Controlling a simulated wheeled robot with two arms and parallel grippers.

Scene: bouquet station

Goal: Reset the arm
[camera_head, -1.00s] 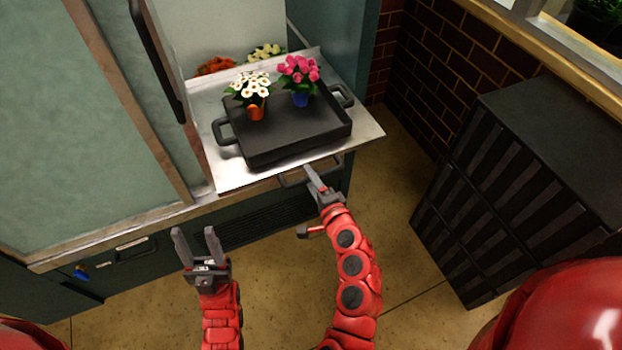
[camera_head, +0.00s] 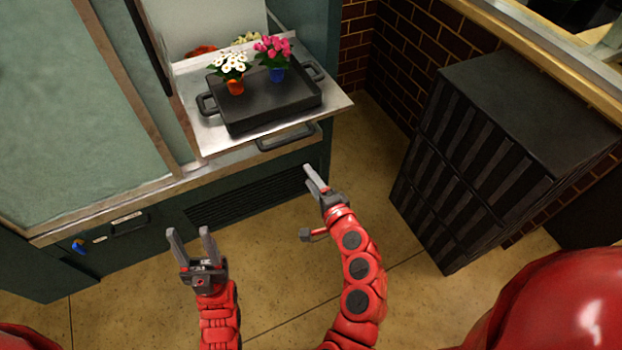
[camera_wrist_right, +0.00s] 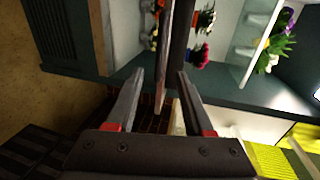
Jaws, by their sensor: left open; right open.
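My left gripper (camera_head: 192,246) is open and empty, fingers pointing up the picture, over the floor in front of the cabinet. My right gripper (camera_head: 313,180) is seen nearly side-on in the head view, in front of the metal shelf and apart from it. In the right wrist view the right gripper (camera_wrist_right: 160,85) has its two fingers spread with nothing held between them. A black tray (camera_head: 270,108) sits on the metal shelf (camera_head: 222,143). A white-flowered plant in an orange pot (camera_head: 235,87) and a pink-flowered plant in a blue pot (camera_head: 277,75) stand upright in the tray.
More flowers, orange (camera_head: 202,51) and pale (camera_head: 245,38), show behind the tray, partly hidden. A shelf handle (camera_head: 287,138) juts out at the front. A dark slatted crate stack (camera_head: 470,160) stands at the right. The floor (camera_head: 270,270) between is clear.

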